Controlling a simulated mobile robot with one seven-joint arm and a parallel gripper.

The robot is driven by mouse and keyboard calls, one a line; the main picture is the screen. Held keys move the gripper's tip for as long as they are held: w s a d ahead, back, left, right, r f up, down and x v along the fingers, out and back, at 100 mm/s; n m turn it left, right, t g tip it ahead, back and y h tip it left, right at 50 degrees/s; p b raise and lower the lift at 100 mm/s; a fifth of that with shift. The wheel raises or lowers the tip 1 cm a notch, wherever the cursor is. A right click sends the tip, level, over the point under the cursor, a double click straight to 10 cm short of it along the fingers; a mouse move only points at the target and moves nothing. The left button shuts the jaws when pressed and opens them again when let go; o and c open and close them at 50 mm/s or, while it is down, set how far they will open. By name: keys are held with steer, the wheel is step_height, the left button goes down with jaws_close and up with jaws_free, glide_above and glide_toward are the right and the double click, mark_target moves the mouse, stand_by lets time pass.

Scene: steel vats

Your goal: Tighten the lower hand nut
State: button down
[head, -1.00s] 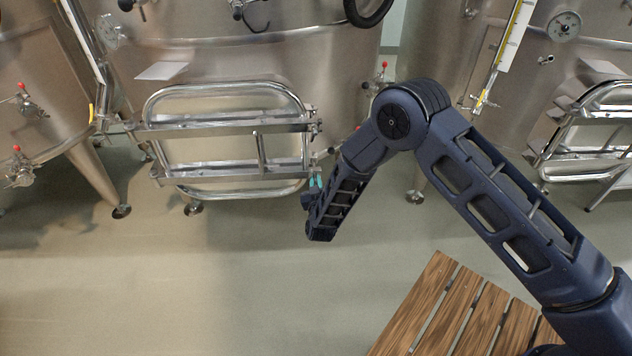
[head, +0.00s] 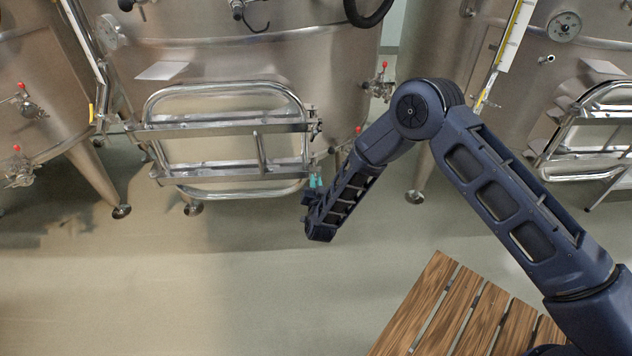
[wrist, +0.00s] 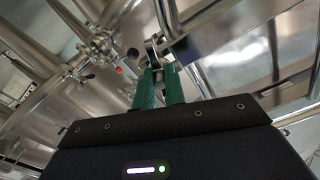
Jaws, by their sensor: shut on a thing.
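The steel hatch (head: 230,176) is on the front of the middle vat in the head view. My gripper (head: 315,178) is at the hatch's lower right corner, its teal fingertips pointing up at the end of the lower crossbar. In the wrist view my gripper (wrist: 155,68) has its two teal fingers close together, shut on the lower hand nut (wrist: 153,46). Only a small metal part of the nut shows at the fingertips; the fingers hide the rest. In the head view the nut is too small to make out clearly.
A red-knobbed valve (head: 383,72) sits on the vat to the right of the hatch. Another red knob (wrist: 118,70) shows left of my fingers in the wrist view. A slatted wooden platform (head: 437,312) is at front right. The floor (head: 200,290) before the hatch is clear.

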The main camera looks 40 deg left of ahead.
steer(key=c, duration=1.7)
jaws_free()
steer(key=shift+r, duration=0.1)
steer(key=shift+s+d, duration=0.1)
steer(key=shift+v, duration=4.4)
